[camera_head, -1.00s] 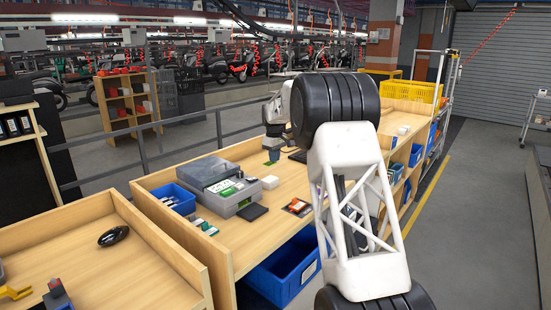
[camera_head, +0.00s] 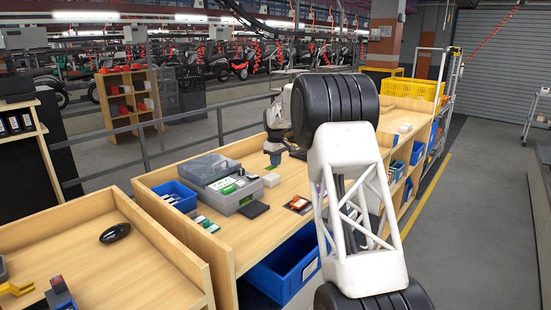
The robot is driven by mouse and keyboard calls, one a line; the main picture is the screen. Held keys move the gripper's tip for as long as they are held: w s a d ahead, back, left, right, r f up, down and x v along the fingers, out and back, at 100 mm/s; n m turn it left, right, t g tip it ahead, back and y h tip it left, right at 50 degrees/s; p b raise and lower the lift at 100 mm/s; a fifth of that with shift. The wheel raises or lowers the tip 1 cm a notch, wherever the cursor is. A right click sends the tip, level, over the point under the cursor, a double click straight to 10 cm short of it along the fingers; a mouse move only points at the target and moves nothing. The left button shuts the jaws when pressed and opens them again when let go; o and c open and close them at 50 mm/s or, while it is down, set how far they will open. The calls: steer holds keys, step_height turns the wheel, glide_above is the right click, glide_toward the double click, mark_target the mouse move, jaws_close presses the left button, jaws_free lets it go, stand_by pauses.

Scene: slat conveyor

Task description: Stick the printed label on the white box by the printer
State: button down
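The printer (camera_head: 216,174) is a grey unit with a translucent lid on the wooden bench. Green and white patches show on its front top; I cannot tell whether one is the printed label. A small white box (camera_head: 271,180) lies on the bench just right of the printer. My gripper (camera_head: 275,158) points down over the bench, behind the white box and apart from it in the picture. A small greenish patch shows at its tip. The gripper is too small in view to tell whether its fingers are open or hold anything.
A blue bin (camera_head: 176,197) stands left of the printer, with small cards (camera_head: 206,224) in front. A dark pad (camera_head: 254,210) and an orange-and-black item (camera_head: 298,204) lie to the right. My large arm links cover the bench's right part. A blue crate (camera_head: 285,268) sits below.

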mark_target(276, 175)
steer(key=shift+f, duration=1.55)
steer(key=shift+f, duration=0.55)
stand_by(4.0)
steer(key=c, duration=0.8)
jaws_free()
steer(key=shift+c, duration=0.2)
steer(key=shift+r, duration=0.15)
